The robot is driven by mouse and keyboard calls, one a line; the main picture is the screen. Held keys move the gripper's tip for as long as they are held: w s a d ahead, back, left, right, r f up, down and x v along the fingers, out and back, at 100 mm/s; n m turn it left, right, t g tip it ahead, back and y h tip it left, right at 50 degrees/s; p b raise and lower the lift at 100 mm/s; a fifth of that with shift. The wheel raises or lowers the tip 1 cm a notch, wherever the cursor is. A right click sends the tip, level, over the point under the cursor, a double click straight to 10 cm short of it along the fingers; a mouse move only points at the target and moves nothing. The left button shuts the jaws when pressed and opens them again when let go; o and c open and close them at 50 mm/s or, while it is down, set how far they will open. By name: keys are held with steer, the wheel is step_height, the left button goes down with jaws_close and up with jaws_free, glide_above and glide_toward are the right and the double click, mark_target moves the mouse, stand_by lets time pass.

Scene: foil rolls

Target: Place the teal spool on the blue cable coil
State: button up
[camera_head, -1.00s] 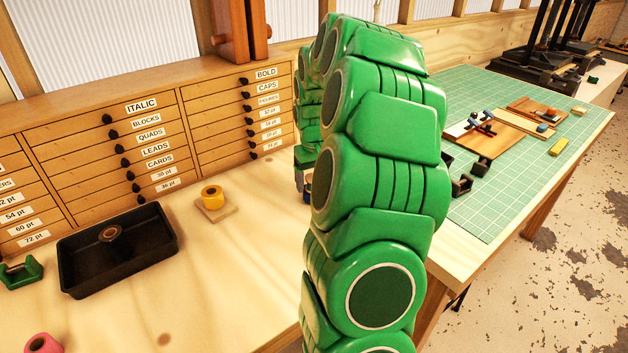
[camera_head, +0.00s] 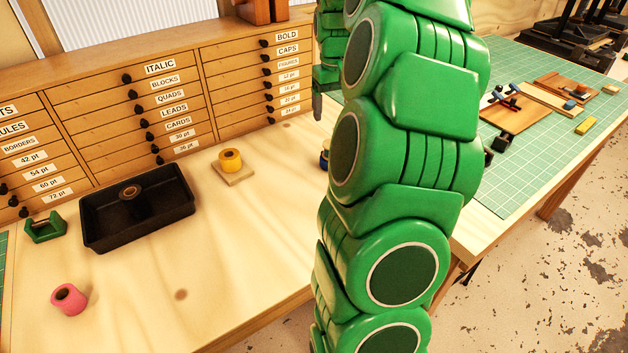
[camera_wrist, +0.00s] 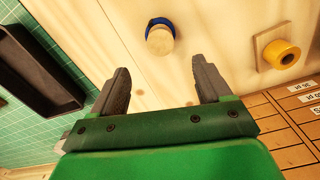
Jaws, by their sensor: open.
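A blue ring-shaped thing (camera_wrist: 160,22), which may be the blue cable coil, lies on the bench in the wrist view. A tan round piece (camera_wrist: 160,40) stands at it, overlapping its ring; I cannot tell exactly how they touch. In the head view only a sliver of the blue thing (camera_head: 324,160) shows beside my arm. I cannot make out a teal spool in either view. My gripper (camera_wrist: 162,68) is open and empty, its fingers apart, with the blue thing beyond the fingertips. In the head view one grey finger shows above the bench; the rest is hidden.
A yellow roll (camera_head: 230,160) sits on a wooden pad (camera_head: 240,177). A black tray (camera_head: 140,232) holds a dark-brown roll (camera_head: 130,192). A green holder (camera_head: 45,228) and pink roll (camera_head: 68,299) are at left. Drawers (camera_head: 165,105) line the back. The front bench is mostly clear.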

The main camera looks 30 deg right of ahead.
steer(key=s+a+r+n, duration=0.1)
steer(key=s+a, duration=0.5)
steer(key=a, duration=0.4)
steer(key=s+a+r+n, duration=0.1)
steer(key=s+a, duration=0.4)
steer(key=a, duration=0.6)
steer(key=s+a+f, duration=0.1)
steer(key=s+a, duration=0.2)
steer(key=s, duration=0.4)
steer(key=s+a+f+g, duration=0.1)
steer(key=s+a+f, duration=0.1)
steer(key=s, duration=0.5)
steer(key=s+a+f, duration=0.2)
steer(key=s+a, duration=0.2)
steer(key=s, duration=0.3)
steer(key=shift+s+a+f+n+g, duration=0.25)
steer(key=shift+s+a+n+g, duration=0.05)
steer(key=shift+s+a+g, duration=0.1)
